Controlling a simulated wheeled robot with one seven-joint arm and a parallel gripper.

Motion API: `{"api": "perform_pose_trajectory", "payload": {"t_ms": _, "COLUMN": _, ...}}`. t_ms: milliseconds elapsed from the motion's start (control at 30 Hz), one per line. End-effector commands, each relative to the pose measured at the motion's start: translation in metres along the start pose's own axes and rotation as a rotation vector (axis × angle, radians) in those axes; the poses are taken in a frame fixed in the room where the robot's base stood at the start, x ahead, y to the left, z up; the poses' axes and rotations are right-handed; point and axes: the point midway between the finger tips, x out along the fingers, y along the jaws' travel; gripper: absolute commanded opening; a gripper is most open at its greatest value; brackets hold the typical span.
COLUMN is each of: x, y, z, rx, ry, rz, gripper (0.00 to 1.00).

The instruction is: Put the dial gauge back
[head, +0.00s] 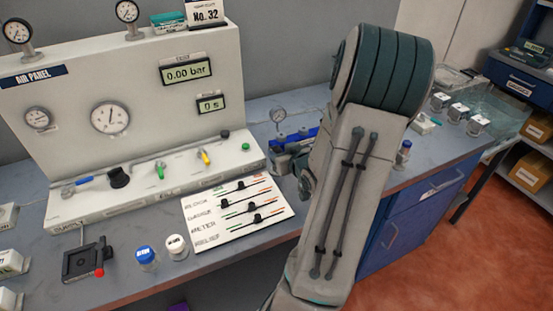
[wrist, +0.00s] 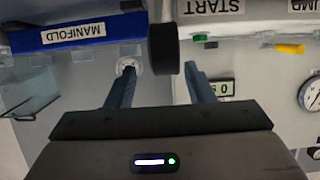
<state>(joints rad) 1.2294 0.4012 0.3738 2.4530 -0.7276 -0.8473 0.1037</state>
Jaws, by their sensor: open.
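A small round dial gauge (head: 278,115) stands upright above the left end of the blue manifold (head: 303,135) in the head view. A small white dial (wrist: 127,66) shows beside the manifold (wrist: 85,32) in the upside-down wrist view, partly behind a finger. My gripper (wrist: 160,70) is open. A dark, short cylinder (wrist: 163,50) appears between its fingertips, seen edge-on with no dial face showing. I cannot tell whether it is a gauge case or whether a finger touches it. In the head view my arm hides the gripper and part of the manifold.
The air panel (head: 60,95) stands left with gauges, displays and valves. A marked card (head: 228,232) lies in front of it. A blue-capped jar (head: 146,256) and white-capped jar (head: 176,245) stand near the front edge. Several jars and a clear tank (head: 497,110) are at right.

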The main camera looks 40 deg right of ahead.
Motion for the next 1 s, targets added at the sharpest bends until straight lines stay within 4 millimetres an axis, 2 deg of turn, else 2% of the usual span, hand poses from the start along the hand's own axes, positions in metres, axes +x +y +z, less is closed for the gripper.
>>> {"api": "perform_pose_trajectory", "payload": {"t_ms": 167, "x": 0.011, "y": -0.001, "z": 0.001, "rx": 0.002, "ry": -0.001, "rz": -0.002, "gripper": 0.48}}
{"api": "perform_pose_trajectory", "payload": {"t_ms": 500, "x": 0.048, "y": -0.003, "z": 0.002, "rx": 0.001, "ry": -0.001, "rz": -0.001, "gripper": 0.48}}
{"api": "perform_pose_trajectory", "payload": {"t_ms": 833, "x": 0.053, "y": -0.002, "z": 0.003, "rx": 0.0, "ry": 0.0, "rz": 0.0, "gripper": 0.48}}
{"api": "perform_pose_trajectory", "payload": {"t_ms": 867, "x": 0.053, "y": -0.002, "z": 0.003, "rx": 0.0, "ry": 0.0, "rz": 0.0, "gripper": 0.43}}
{"api": "perform_pose_trajectory", "payload": {"t_ms": 1000, "x": 0.053, "y": -0.002, "z": 0.003, "rx": 0.0, "ry": 0.0, "rz": 0.0, "gripper": 0.04}}
